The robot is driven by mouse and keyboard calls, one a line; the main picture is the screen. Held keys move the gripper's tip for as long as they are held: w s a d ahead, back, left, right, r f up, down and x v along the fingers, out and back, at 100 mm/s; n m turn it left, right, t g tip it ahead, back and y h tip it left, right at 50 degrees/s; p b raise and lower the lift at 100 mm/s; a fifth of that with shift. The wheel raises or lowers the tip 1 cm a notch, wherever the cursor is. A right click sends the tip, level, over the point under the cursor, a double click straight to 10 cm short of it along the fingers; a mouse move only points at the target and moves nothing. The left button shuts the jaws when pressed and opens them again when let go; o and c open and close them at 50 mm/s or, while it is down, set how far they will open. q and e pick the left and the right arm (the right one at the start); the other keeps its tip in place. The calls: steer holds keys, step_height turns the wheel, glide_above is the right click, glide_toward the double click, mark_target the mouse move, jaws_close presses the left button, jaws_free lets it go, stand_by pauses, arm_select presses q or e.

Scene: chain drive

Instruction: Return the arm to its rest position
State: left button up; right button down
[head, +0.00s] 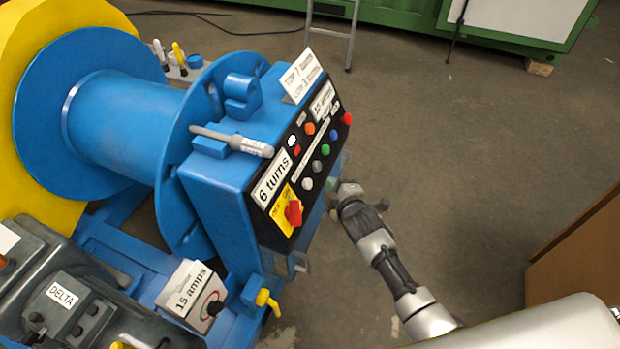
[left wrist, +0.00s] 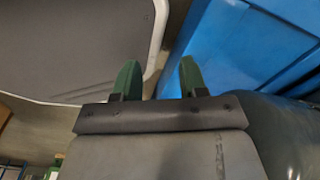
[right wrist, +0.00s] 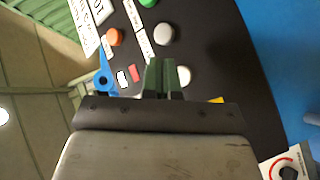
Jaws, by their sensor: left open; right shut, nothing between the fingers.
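My right gripper (head: 336,196) is at the right edge of the black control panel (head: 268,233) in the head view, its arm coming in from the lower right. In the right wrist view its two green fingers (right wrist: 160,76) are together with nothing between them, in front of the panel's buttons. I cannot tell whether they touch the panel. My left gripper shows only in the left wrist view, where its green fingers (left wrist: 159,78) are apart and empty. A blue surface (left wrist: 245,45) lies beyond them on the right and a grey panel (left wrist: 75,40) on the left.
The blue machine with its large spool (head: 125,120) fills the left. A grey marker (head: 232,140) lies on top of the control box. A red knob (head: 294,212) and several buttons stick out of the panel. A brown box (head: 580,255) stands at right. Open floor (head: 460,150) lies between.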

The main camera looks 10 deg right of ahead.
steer(key=shift+s+d+r+p, duration=0.4)
steer(key=shift+s+d+p, duration=0.1)
steer(key=shift+d, duration=0.15)
steer(key=s+d+f+m+g+h, duration=0.1)
steer(key=s+f+m+g, duration=0.25)
steer(key=s+f, duration=0.75)
steer(key=s+d+f+m+g+h, duration=0.1)
steer(key=s+d+f+m+g, duration=0.2)
steer(key=s+f, duration=0.85)
steer(key=s+f+m+g, duration=0.2)
steer(key=s+f, duration=0.2)
steer(key=s, duration=0.5)
steer(key=s+f+m+g, duration=0.2)
steer(key=s+f+g, duration=0.1)
steer(key=s, duration=0.6)
steer(key=s+f+m+g, duration=0.2)
steer(key=s+f, duration=0.4)
steer(key=s, duration=0.3)
steer(key=shift+s+d+p, duration=0.35)
steer(key=shift+p, duration=0.1)
